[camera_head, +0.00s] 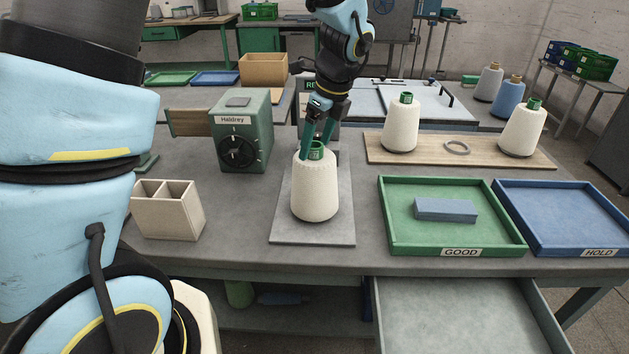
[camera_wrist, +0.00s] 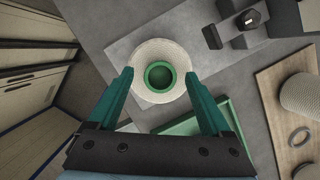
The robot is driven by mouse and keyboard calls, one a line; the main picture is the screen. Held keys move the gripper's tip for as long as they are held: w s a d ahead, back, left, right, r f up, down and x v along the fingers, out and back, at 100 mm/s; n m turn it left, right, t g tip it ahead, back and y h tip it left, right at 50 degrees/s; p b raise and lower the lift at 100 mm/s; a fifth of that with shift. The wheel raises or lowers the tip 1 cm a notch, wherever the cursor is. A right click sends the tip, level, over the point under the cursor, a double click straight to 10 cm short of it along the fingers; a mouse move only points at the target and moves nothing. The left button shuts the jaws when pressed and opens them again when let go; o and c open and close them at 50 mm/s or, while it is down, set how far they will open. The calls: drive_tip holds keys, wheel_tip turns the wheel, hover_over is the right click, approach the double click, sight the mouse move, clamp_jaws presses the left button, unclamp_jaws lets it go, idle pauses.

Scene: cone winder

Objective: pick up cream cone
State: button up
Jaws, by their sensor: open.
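A cream cone (camera_head: 315,192) with a green tube top stands upright on a grey plate (camera_head: 283,231) at the middle of the table. My gripper (camera_head: 315,152) is above it, pointing down, with its green fingers at the height of the cone's top. In the wrist view the cream cone (camera_wrist: 146,57) with its green tube ring lies ahead of and between the open fingers of my gripper (camera_wrist: 160,84). The fingers are spread wider than the tube. Whether they touch the cone I cannot tell. Two more cream cones, a left one (camera_head: 401,125) and a right one (camera_head: 521,130), stand on a wooden board (camera_head: 379,154).
A green Haldrey box (camera_head: 258,131) and a beige divided bin (camera_head: 160,222) stand left. A green GOOD tray (camera_head: 399,239) holding a blue-grey block (camera_head: 445,210) and a blue HOLD tray (camera_head: 572,237) lie right. A ring (camera_head: 457,146) lies on the board. An open drawer (camera_head: 460,320) juts out in front.

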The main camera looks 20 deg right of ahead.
drive_tip(key=shift+f, duration=0.25)
clamp_jaws()
idle(0.5)
drive_tip(key=shift+w, duration=0.1)
